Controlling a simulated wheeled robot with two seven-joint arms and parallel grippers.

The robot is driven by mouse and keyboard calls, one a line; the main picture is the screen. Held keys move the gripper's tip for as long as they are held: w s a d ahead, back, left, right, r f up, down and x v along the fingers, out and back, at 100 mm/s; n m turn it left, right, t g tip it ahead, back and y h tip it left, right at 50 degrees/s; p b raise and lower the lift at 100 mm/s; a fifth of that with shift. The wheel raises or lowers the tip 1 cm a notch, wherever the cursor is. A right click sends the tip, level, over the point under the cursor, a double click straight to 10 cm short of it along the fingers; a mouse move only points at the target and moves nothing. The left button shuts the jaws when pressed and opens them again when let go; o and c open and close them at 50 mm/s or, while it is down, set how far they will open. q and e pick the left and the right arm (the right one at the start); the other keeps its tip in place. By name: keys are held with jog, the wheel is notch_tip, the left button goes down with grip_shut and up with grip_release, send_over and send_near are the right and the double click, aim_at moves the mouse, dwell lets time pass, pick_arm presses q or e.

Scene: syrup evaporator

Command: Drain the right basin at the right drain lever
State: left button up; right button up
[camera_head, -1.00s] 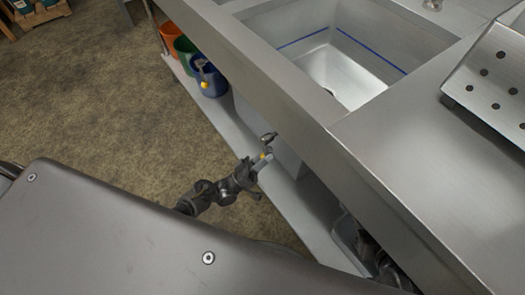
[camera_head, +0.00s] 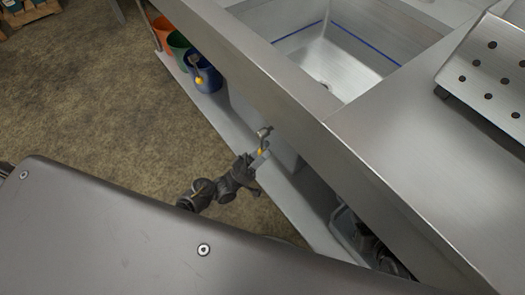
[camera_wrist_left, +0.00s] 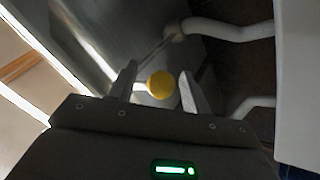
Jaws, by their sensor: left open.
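The right basin (camera_head: 352,62) is a steel sink with a blue line around its inner walls, and a small drain hole shows in its floor. The right drain lever, with a yellow knob (camera_head: 261,151), sits below the counter's front edge. My left gripper (camera_head: 258,158) is at the lever. In the left wrist view, the yellow knob (camera_wrist_left: 160,84) lies between the two open fingers (camera_wrist_left: 158,92), with a gap visible on both sides. Parts of the lever behind the knob are hard to make out.
The steel counter (camera_head: 400,130) runs along the right, with a perforated steel piece (camera_head: 490,75) on it. Orange (camera_head: 163,29), green (camera_head: 180,48) and blue (camera_head: 204,74) buckets stand on the low shelf (camera_head: 222,110). A pale bin (camera_head: 345,232) is under the counter.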

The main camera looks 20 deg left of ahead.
pick_arm(q)
jog(key=shift+s+a+f, duration=0.15)
jog(key=shift+s+f, duration=0.05)
jog(key=shift+f, duration=0.05)
jog(key=b+v, duration=0.2)
jog(key=v, duration=0.8)
pick_arm(e)
jog(key=w+a+r+n+t+y, duration=0.1)
jog(key=w+a+r+t+y, duration=0.2)
jog(key=a+r+t, duration=0.2)
jog(key=shift+w+a+r+n+y, duration=0.15)
jog(key=shift+a+r+n+y, duration=0.15)
jog(key=shift+r, duration=0.6)
pick_arm(q)
jog(key=shift+s, duration=0.1)
